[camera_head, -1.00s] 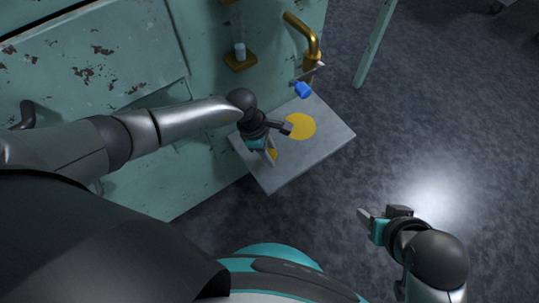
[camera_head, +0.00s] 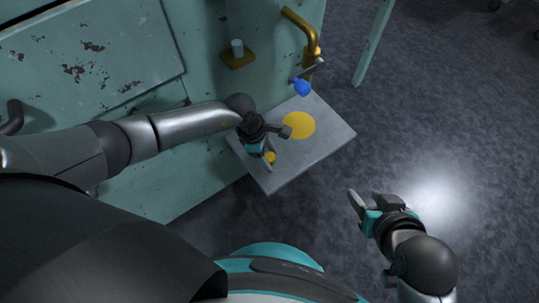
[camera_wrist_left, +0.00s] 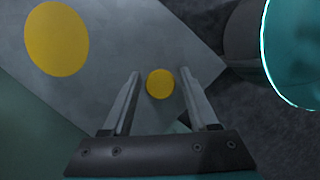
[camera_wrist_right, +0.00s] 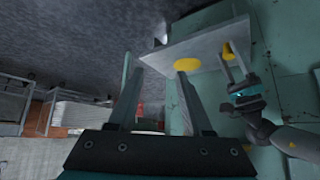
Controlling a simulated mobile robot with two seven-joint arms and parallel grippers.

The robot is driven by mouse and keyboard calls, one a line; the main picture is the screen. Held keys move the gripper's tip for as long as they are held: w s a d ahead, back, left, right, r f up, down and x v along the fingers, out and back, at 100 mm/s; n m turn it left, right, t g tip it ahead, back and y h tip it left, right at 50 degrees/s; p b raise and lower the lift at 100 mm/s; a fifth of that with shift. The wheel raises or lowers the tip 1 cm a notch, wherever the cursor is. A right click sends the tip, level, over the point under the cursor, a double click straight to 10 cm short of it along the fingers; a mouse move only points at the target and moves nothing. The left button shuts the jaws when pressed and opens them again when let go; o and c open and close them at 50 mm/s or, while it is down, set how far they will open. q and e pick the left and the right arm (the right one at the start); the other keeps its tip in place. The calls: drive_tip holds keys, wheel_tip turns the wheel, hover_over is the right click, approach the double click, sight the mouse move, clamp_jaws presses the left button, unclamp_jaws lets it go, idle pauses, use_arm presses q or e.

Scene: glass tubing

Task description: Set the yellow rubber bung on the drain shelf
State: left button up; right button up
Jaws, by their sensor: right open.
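The yellow rubber bung (camera_head: 269,158) is a small yellow piece on the grey drain shelf (camera_head: 312,152), near its front left edge. In the left wrist view the bung (camera_wrist_left: 160,83) shows as a round top between my left fingers, with a gap on both sides. It shows from the side in the right wrist view (camera_wrist_right: 228,50). My left gripper (camera_head: 269,154) is open around or just above it; the exact height is unclear. A larger flat yellow disc (camera_head: 298,125) marks the shelf's middle. My right gripper (camera_head: 366,199) is open and empty, right of the shelf.
A brass pipe (camera_head: 305,27) with a blue fitting (camera_head: 301,88) hangs over the shelf's back. A brass bracket (camera_head: 238,58) holding a pale cylinder is on the worn green cabinet (camera_head: 130,65). A green leg (camera_head: 374,45) stands at the back right. The right floor is clear.

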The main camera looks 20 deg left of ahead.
use_arm(q)
drive_tip(key=shift+o, duration=0.6)
use_arm(e)
drive_tip(key=shift+d, duration=0.15)
use_arm(q)
drive_tip(key=shift+a+r+p, duration=0.1)
drive_tip(key=shift+r+p, duration=0.35)
drive_tip(key=shift+r, duration=0.05)
drive_tip(key=shift+p+v, duration=0.9)
drive_tip(key=shift+v, duration=0.1)
drive_tip(key=p+v, duration=0.8)
drive_tip(key=v, duration=0.1)
use_arm(e)
drive_tip(key=s+d+f+g+h, duration=0.1)
drive_tip(key=s+f, duration=0.3)
drive_tip(key=f, duration=0.4)
drive_tip(key=s+d+f+g+h, duration=0.1)
drive_tip(key=s+d+f+g, duration=0.3)
drive_tip(key=f, duration=0.5)
drive_tip(key=shift+s+d, duration=0.25)
drive_tip(key=shift+s, duration=0.1)
use_arm(q)
drive_tip(key=shift+r, duration=0.1)
